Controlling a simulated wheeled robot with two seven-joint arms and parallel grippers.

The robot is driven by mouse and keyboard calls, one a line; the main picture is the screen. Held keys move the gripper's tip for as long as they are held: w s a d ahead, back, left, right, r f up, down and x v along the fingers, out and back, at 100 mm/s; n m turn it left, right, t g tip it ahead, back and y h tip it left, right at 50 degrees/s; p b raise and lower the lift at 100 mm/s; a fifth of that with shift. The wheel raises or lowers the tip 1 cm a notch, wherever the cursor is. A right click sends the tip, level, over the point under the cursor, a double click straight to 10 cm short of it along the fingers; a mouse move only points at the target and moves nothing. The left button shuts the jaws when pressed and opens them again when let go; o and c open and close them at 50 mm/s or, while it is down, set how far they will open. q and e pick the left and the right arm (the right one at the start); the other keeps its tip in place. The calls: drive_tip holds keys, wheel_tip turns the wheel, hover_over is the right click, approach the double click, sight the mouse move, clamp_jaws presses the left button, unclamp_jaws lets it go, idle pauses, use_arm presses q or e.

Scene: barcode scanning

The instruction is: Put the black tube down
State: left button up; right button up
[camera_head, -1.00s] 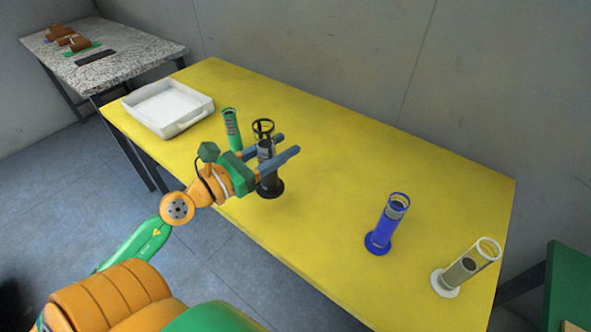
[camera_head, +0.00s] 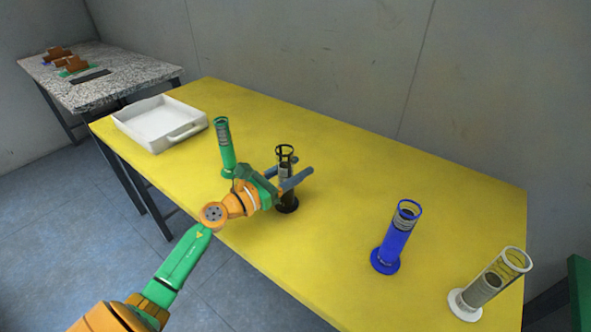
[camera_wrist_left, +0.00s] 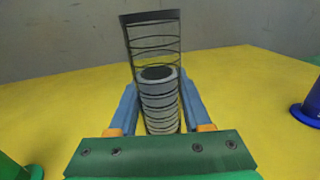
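The black tube (camera_head: 287,172) stands upright, its dark base at or very near the yellow table top; I cannot tell whether it touches. My left gripper (camera_head: 291,174) is around the tube's body from the left. In the left wrist view the gripper's two blue fingers lie close against both sides of the tube (camera_wrist_left: 158,98), whose dark ringed rim rises above them. The tube's base is hidden in that view by the gripper body. My right gripper is in neither view.
A green tube (camera_head: 226,147) stands just left of my left gripper. A blue tube (camera_head: 396,238) and a white tube (camera_head: 488,285) stand to the right. A white tray (camera_head: 152,139) sits at the table's left end. The yellow table (camera_head: 340,215) is clear between black and blue tubes.

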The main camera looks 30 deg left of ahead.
use_arm(q)
drive_tip(key=o, duration=0.3)
drive_tip(key=b+v, duration=0.3)
drive_tip(key=v, duration=0.8)
drive_tip(key=shift+s, duration=0.25)
drive_tip(key=shift+s+a+r, duration=0.1)
drive_tip(key=shift+s+r, duration=0.05)
drive_tip(key=shift+s, duration=0.15)
